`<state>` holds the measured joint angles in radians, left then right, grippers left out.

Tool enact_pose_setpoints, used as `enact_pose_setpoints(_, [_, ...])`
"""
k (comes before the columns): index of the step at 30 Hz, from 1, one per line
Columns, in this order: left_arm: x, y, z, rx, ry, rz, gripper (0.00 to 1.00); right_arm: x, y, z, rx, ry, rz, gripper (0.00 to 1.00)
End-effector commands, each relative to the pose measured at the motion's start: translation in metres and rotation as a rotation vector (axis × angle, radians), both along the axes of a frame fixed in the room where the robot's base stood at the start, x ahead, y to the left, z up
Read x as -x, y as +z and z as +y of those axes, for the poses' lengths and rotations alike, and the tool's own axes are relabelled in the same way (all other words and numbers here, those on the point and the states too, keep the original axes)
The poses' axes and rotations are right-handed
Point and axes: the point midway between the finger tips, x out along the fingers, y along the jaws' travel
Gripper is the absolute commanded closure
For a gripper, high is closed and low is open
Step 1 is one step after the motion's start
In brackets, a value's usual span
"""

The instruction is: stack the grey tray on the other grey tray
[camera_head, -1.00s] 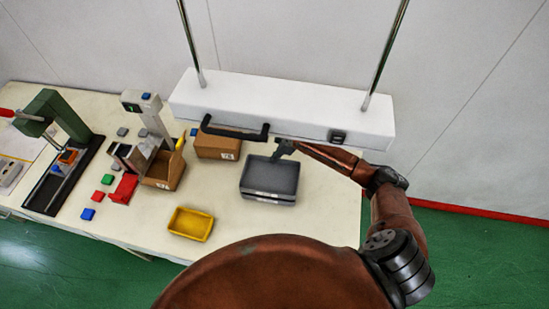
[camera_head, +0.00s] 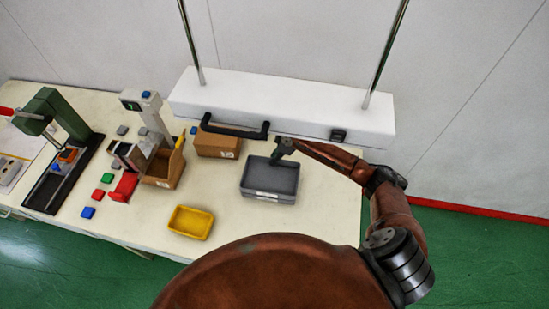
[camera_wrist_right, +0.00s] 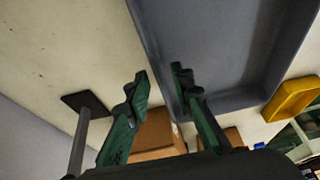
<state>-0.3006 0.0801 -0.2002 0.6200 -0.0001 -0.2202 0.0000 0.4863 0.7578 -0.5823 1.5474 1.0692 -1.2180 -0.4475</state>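A grey tray (camera_head: 270,178) sits on the table under the white overhead box, with its open side up. A light band along its front side suggests the other grey tray directly beneath it, the two stacked and aligned, but the lower one is barely distinguishable. My right gripper (camera_head: 283,148) is at the tray's back edge. In the right wrist view, its green fingers (camera_wrist_right: 160,82) are spread apart, one over the tray's inside and one outside its wall (camera_wrist_right: 157,62). Bare table shows between the outer finger and the wall. My left gripper is not in view.
A yellow bin (camera_head: 191,222) stands front left of the trays. Cardboard boxes (camera_head: 217,145) stand behind and left. The white box (camera_head: 285,108) hangs over the table's back on two rods. The table is clear right of the trays.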

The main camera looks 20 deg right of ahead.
Motion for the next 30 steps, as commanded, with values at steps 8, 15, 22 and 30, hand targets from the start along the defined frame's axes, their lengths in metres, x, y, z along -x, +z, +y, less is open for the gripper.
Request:
enact_pose_setpoints(8, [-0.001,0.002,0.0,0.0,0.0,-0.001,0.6,0.001,0.023,-0.004,0.0,-0.001,-0.002,0.78])
enact_pose_setpoints(15, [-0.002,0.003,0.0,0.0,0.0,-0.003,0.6,0.013,0.072,-0.021,0.002,0.001,-0.003,0.78])
enact_pose_setpoints(22, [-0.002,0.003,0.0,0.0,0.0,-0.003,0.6,0.021,0.108,-0.034,0.001,0.001,-0.001,0.78])
enact_pose_setpoints(30, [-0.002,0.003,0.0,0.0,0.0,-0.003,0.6,0.025,0.123,-0.038,0.0,0.001,0.0,0.78])
